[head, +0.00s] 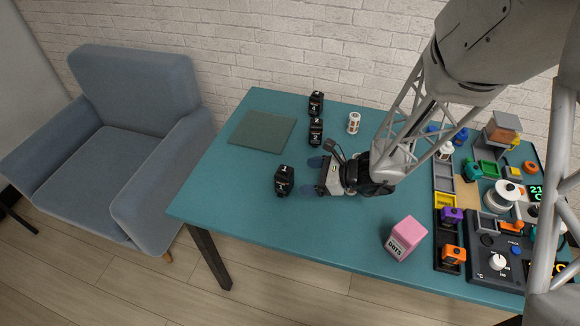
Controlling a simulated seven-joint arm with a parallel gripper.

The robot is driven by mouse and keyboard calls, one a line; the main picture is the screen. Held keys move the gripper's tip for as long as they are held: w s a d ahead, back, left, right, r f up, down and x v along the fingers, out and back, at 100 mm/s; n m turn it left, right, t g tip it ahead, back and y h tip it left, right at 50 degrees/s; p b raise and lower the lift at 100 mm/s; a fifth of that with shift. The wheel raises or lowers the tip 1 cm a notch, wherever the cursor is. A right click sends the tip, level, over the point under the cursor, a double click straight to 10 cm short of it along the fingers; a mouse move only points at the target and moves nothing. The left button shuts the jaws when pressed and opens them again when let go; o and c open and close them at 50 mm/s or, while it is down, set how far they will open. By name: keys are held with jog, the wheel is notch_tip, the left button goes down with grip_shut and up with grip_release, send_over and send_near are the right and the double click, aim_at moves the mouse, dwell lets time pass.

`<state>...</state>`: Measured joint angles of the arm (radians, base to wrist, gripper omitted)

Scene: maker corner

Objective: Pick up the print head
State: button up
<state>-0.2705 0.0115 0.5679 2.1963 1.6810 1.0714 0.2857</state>
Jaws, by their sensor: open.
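No part is plainly marked as the print head, and I cannot tell for sure which one it is. A small black block (284,181) with white markings stands on the teal table, left of my gripper (317,176). Two similar black blocks, one with a 2 (315,132) and one with a 4 (316,104), stand in a row farther back. My gripper is open and low over the table. Its fingertips point left toward the nearest black block, with a small gap between them. Nothing shows between the fingers.
A glass-like plate (262,131) lies at the back left. A white bottle (353,123) stands behind my gripper. A pink box (405,238) stands front right. Trays with a purple part (452,215), an orange part (453,255) and a control panel (488,284) crowd the right. The front left is clear.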

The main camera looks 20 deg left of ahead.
aim_at(292, 179)
jog(key=f, duration=0.1)
jog(key=a+f+m, duration=0.1)
jog(key=w+f+m+t, duration=0.1)
jog(key=shift+w+a+f, duration=0.1)
jog(key=shift+a+f, duration=0.15)
jog(key=shift+f, duration=0.1)
jog(key=shift+a, duration=0.1)
jog(key=shift+x, duration=1.15)
jog(key=shift+a+f, duration=0.1)
jog(key=shift+x, duration=2.5)
jog(key=shift+w, duration=0.15)
jog(key=shift+c, duration=0.3)
